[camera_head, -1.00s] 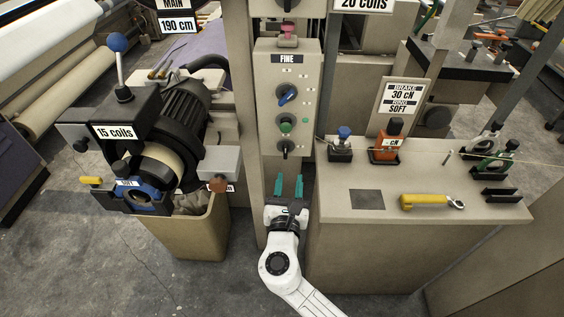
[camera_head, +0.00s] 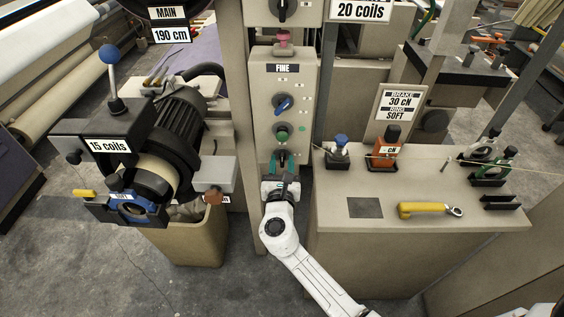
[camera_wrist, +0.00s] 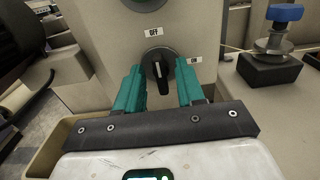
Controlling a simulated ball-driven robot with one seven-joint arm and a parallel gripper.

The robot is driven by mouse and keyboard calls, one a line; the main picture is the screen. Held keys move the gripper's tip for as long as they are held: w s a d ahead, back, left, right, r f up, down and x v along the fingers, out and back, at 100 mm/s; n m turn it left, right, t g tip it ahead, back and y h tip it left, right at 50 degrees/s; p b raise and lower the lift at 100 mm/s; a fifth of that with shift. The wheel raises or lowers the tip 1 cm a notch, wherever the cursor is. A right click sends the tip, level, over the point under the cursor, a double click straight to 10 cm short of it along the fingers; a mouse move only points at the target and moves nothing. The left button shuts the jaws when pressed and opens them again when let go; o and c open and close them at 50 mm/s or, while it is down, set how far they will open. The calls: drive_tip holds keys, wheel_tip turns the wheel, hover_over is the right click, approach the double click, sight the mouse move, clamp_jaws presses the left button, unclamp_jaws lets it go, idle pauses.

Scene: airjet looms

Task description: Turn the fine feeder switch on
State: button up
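The fine feeder panel (camera_head: 265,110) is a beige box labelled FINE, with a blue knob (camera_head: 283,105), a green button (camera_head: 281,137) and a black rotary switch lowest down. In the wrist view the black switch (camera_wrist: 158,68) has its grip bar roughly upright, in line with the OFF label (camera_wrist: 153,32) above it; the ON label (camera_wrist: 195,60) is to its right. My gripper (camera_head: 278,160) has its teal fingers open on either side of this switch. In the wrist view the fingers (camera_wrist: 160,88) stand apart, with gaps to the switch. In the head view the gripper mostly hides the switch.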

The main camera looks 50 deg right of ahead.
drive_tip(key=shift+w+d, duration=0.15)
drive_tip(key=shift+d, duration=0.05)
clamp_jaws()
idle(0.3)
